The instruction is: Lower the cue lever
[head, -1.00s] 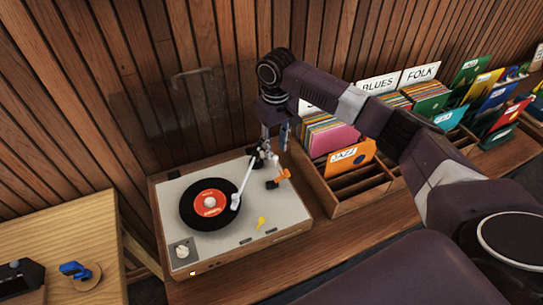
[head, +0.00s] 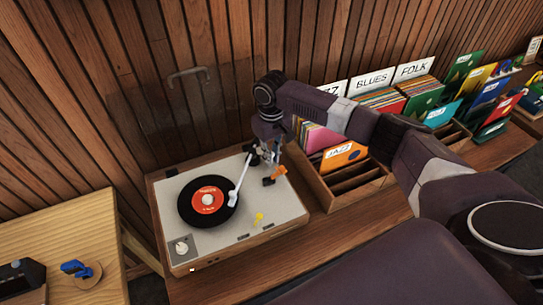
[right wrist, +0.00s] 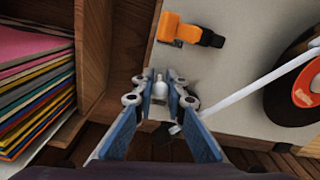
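The record player (head: 207,245) stands on a wooden bench, with a black record (head: 190,212) on it. Its white tonearm (head: 240,178) reaches over the record's right side. An orange lever with a black base (head: 275,175), seemingly the cue lever, is right of the tonearm; the right wrist view shows it (right wrist: 180,29) ahead of my fingers. My right gripper (head: 269,160) is over the deck's back right part, close behind the lever. In the right wrist view its blue-padded fingers (right wrist: 160,82) are apart. A small pale part shows between the tips; I cannot tell what. My left gripper is out of view.
A yellow switch (head: 258,218) and a knob (head: 181,248) are on the deck. Wooden bins of record sleeves (head: 330,202) stand close to its right. A slatted wall is behind. A pale wooden table (head: 85,222) is at left.

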